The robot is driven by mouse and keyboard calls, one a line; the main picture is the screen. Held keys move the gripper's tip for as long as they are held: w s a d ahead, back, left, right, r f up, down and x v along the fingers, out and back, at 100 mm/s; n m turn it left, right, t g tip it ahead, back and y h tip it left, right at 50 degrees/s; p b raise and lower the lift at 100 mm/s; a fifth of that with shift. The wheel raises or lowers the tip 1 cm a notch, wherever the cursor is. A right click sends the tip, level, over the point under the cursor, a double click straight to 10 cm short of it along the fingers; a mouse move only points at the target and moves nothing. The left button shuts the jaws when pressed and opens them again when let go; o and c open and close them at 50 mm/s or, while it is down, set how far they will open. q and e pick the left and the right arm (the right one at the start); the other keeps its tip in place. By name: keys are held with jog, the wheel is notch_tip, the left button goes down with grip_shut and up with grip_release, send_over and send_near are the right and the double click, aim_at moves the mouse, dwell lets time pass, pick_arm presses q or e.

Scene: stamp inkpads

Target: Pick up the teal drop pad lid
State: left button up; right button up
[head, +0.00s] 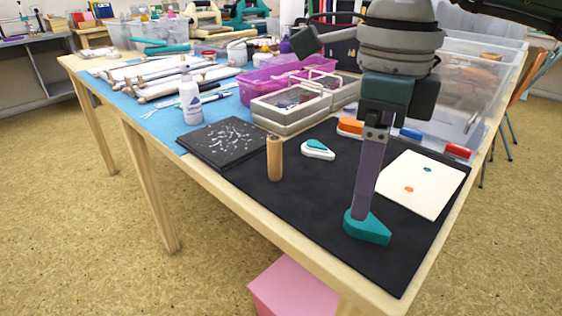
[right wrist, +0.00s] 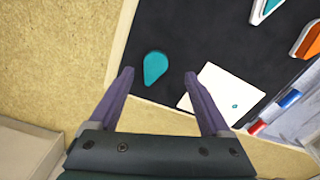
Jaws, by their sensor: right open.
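The teal drop-shaped lid (head: 368,232) lies flat on the black mat near its front right corner. It also shows in the right wrist view (right wrist: 155,67), seen between my fingertips and beyond them. My right gripper (head: 364,205) points down over the lid, open and empty; in the head view its finger covers part of the lid. In the right wrist view the two purple fingers (right wrist: 158,75) stand apart with a gap above the lid. The white drop pad with teal ink (head: 318,149) lies uncovered on the mat. My left gripper is not in view.
A white card (head: 425,190) with two ink marks lies right of the lid. An orange pad (head: 350,126), a wooden-handled stamp (head: 275,158), a speckled black slab (head: 222,143) and a grey tray (head: 285,118) stand around. The mat (head: 310,205) left of the lid is clear.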

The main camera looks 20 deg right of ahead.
aim_at(367, 227)
jog(key=f, duration=0.4)
jog(key=shift+s+a+f+b, duration=0.15)
jog(key=shift+s+f+b, duration=0.1)
jog(key=shift+s+b, duration=0.1)
jog(key=shift+c, duration=0.4)
grip_shut()
